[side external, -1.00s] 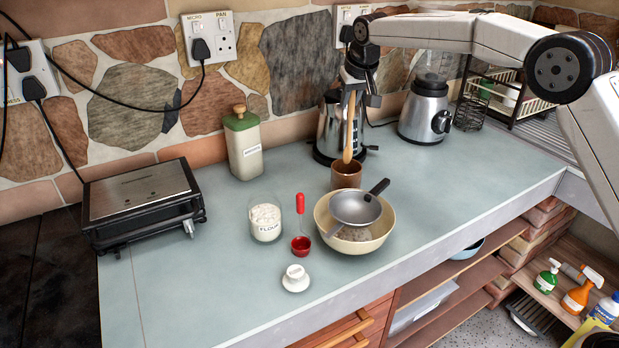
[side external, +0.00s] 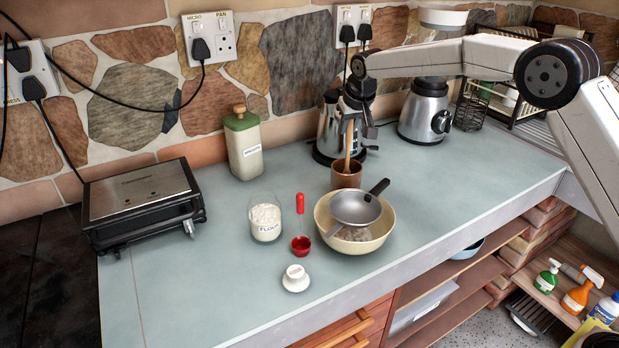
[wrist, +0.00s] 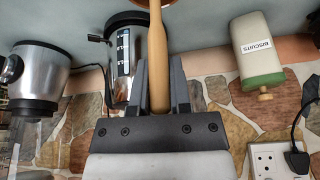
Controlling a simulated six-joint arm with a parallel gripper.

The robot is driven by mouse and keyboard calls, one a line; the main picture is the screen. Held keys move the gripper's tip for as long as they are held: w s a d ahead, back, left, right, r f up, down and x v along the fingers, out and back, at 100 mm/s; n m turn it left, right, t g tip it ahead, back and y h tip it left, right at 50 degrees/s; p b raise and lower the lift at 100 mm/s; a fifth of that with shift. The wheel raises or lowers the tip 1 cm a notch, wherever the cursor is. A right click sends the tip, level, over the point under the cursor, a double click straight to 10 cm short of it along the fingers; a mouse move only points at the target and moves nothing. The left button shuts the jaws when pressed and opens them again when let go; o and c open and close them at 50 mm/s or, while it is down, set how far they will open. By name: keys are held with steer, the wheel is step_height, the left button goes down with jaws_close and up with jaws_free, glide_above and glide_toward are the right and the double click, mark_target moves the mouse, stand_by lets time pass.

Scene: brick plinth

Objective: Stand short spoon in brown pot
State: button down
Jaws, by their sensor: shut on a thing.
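The brown pot (side external: 346,176) stands on the counter behind the cream bowl. A wooden spoon (side external: 348,142) is upright with its lower end inside the pot's mouth; that end is hidden by the pot wall. My gripper (side external: 352,118) is above the pot, shut on the upper part of the spoon. In the wrist view the spoon handle (wrist: 157,60) lies between my two grey fingers (wrist: 157,85). Whether the spoon touches the pot's bottom cannot be seen.
A cream bowl (side external: 326,222) with a sieve (side external: 355,208) across it stands close in front of the pot. A kettle (side external: 328,125) stands right behind, and a blender (side external: 424,112) to the right.

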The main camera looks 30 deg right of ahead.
mark_target(347, 143)
steer(key=shift+f, duration=1.8)
steer(key=c, duration=0.6)
jaws_free()
steer(key=shift+o, duration=0.2)
steer(key=v, duration=1.2)
